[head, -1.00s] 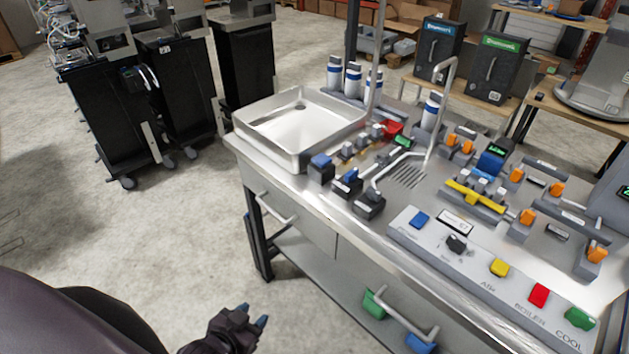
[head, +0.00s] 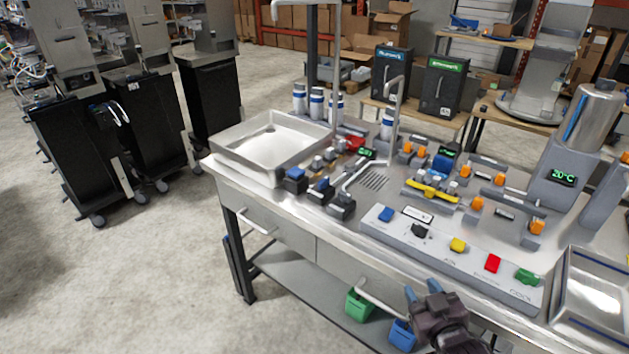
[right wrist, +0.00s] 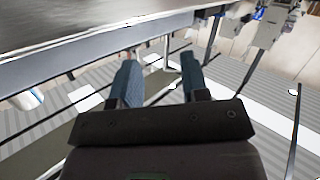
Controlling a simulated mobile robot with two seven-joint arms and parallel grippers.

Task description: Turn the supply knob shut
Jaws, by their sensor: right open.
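No label marked supply is readable, so I cannot tell which control is the supply knob. In the head view a black knob (head: 420,230) sits on the sloped front control panel (head: 385,238). A yellow bar handle (head: 433,191) lies on a block behind it, with several orange knobs (head: 477,203) around. My right gripper (head: 422,290) is at the bench's front edge, below and in front of the panel, apart from every control. In the right wrist view its two blue fingers (right wrist: 160,78) stand apart with nothing between them. My left gripper is not in view.
The panel also carries blue, yellow, red and green buttons (head: 527,277). A steel sink tray (head: 225,152) is at the bench's left, and a bent metal spout (head: 395,110) rises mid-bench. A cylinder unit (head: 562,178) reads 20°C. Green (head: 359,304) and blue bins hang below.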

